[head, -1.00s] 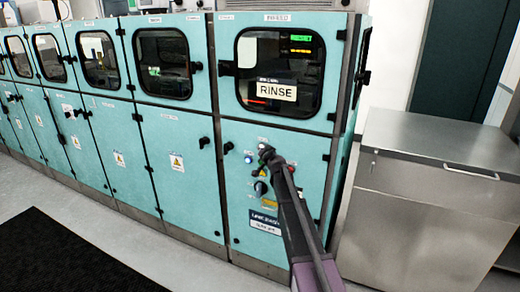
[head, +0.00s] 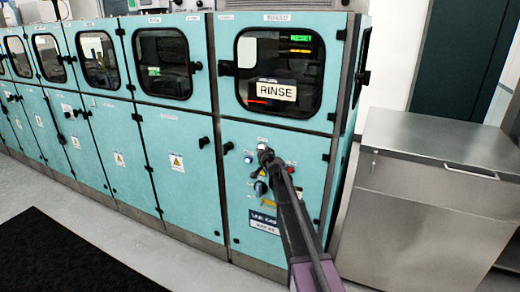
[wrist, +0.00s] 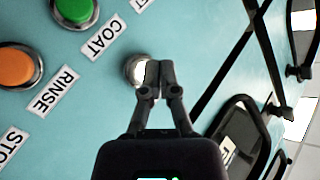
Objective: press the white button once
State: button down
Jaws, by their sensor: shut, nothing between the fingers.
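The white button (wrist: 138,70) has a metal ring and sits on the teal panel. In the wrist view it is partly hidden behind my gripper (wrist: 158,68), whose two fingertips are together and empty. The fingertips overlap the button's right part; I cannot tell whether they touch it. In the head view my gripper (head: 265,154) is at the upper part of the rinse cabinet's control panel, and a small white patch of the button (head: 262,146) shows by its tip.
A green button (wrist: 74,10) and an orange button (wrist: 16,66) sit left in the wrist view, beside COAT and RINSE labels. In the head view, a blue button (head: 248,159) is left of my gripper. A steel cabinet (head: 425,200) stands right; a dark mat (head: 70,255) lies on the floor.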

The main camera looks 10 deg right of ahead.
jog(key=shift+s+a, duration=0.1)
dwell(0.3)
jog(key=shift+s+a, duration=0.75)
jog(key=shift+s, duration=0.25)
jog(key=shift+s+a, duration=0.7)
jog(key=shift+s, duration=0.3)
jog(key=s+a+f+n+g+y+p, duration=0.1)
jog(key=s+a+n+g+p, duration=0.15)
jog(key=s, duration=0.35)
jog(key=s+a+f+n+g+p, duration=0.1)
jog(key=s+f+g, duration=0.15)
jog(key=s, duration=0.45)
jog(key=s+a+f+n+g+y+p, duration=0.1)
jog(key=s+n+g+p, duration=0.15)
jog(key=s, duration=0.35)
jog(key=s+d+g+h+p, duration=0.2)
jog(key=s+g, duration=0.2)
jog(key=s, duration=0.8)
jog(key=s+d+g+h+p, duration=0.2)
jog(key=s+d+g, duration=0.1)
jog(key=s, duration=0.9)
jog(key=shift+s+f+g+h, duration=0.3)
jog(key=shift+f+g, duration=0.15)
jog(key=shift+g, duration=0.4)
